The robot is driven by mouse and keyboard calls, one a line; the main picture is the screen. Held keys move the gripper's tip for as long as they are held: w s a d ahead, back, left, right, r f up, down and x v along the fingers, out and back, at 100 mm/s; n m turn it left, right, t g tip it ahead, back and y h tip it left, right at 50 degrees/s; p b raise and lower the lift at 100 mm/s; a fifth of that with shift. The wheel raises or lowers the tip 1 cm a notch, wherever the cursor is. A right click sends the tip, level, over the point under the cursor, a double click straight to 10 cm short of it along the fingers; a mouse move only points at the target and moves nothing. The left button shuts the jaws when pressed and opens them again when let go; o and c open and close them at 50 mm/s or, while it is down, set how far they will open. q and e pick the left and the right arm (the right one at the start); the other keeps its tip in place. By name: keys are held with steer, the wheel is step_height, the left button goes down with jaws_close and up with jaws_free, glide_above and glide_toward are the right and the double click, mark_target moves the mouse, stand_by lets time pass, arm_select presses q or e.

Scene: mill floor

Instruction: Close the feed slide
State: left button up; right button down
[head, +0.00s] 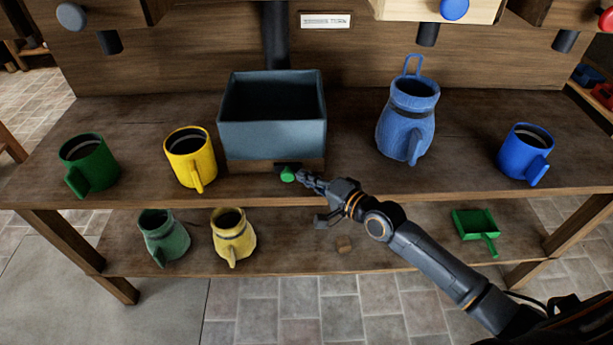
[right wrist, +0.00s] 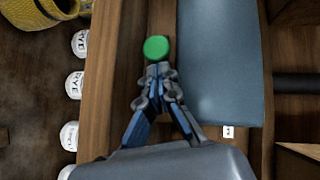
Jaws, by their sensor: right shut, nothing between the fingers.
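The green knob (head: 288,174) sits at the front of the wooden base under the grey-blue hopper box (head: 272,138); I take it as the feed slide's knob. My right gripper (head: 303,178) is just to the right of the knob, its fingers shut and empty. In the right wrist view the knob (right wrist: 156,48) lies right at the shut fingertips (right wrist: 154,72); I cannot tell whether they touch. The slide itself is mostly hidden under the hopper. My left gripper is not in view.
Green (head: 90,162) and yellow (head: 188,155) mugs stand left of the hopper; a blue jug (head: 408,120) and blue mug (head: 524,150) stand right. The lower shelf holds green (head: 162,238) and yellow (head: 233,238) jugs and a green scoop (head: 474,226).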

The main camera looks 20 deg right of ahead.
steer(key=shift+w+a, duration=0.1)
steer(key=shift+a, duration=0.1)
steer(key=a+p, duration=0.1)
steer(key=a, duration=0.1)
steer(key=w+a+p, duration=0.1)
steer(key=a, duration=0.1)
steer(key=w+a+p, duration=0.1)
steer(key=a, duration=0.2)
steer(key=shift+a, duration=0.1)
steer(key=shift+r, duration=0.1)
stand_by(0.3)
